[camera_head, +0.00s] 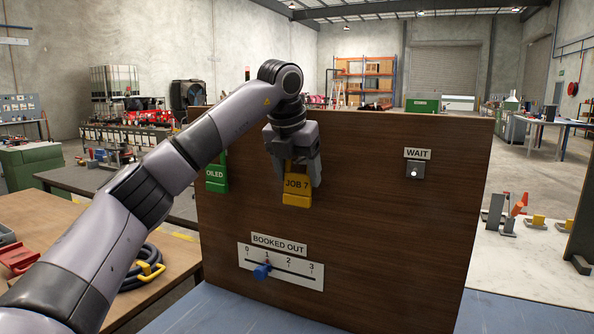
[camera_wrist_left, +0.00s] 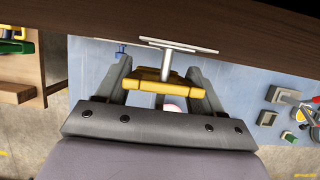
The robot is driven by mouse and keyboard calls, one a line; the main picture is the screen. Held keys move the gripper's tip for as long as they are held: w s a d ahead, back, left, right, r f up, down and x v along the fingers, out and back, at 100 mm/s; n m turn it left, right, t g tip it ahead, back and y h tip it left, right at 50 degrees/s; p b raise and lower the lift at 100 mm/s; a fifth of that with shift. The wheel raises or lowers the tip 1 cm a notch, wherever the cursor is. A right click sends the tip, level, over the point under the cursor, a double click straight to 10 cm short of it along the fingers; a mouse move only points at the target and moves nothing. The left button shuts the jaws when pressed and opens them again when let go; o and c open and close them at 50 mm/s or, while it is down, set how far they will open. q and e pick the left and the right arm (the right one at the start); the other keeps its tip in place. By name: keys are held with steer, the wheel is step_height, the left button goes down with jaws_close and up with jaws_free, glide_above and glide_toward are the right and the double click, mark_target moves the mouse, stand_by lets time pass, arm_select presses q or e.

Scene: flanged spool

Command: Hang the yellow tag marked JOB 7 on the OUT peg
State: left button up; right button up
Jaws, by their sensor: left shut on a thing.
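The yellow tag marked JOB 7 (camera_head: 297,192) is upright in front of the brown board, held in my left gripper (camera_head: 298,176), which is shut on it. In the left wrist view the tag (camera_wrist_left: 150,86) sits between the two fingers (camera_wrist_left: 160,76). A metal peg (camera_wrist_left: 167,62) sticks out from a pale plate (camera_wrist_left: 180,45) on the board and meets the tag. I cannot tell whether the peg passes through the tag's hole. No OUT label is readable; my gripper and arm cover that part of the board. My right gripper is not in view.
A WAIT label (camera_head: 417,154) sits above a bare peg (camera_head: 414,171) on the right. A green tag (camera_head: 216,178) hangs at the left, partly behind my arm. Below is a BOOKED OUT scale with a blue slider knob (camera_head: 262,271) near 1. The board's (camera_head: 390,240) lower right is clear.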

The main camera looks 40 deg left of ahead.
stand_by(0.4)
arm_select(q)
steer(key=o, duration=1.7)
steer(key=shift+c, duration=0.2)
steer(key=v, duration=0.7)
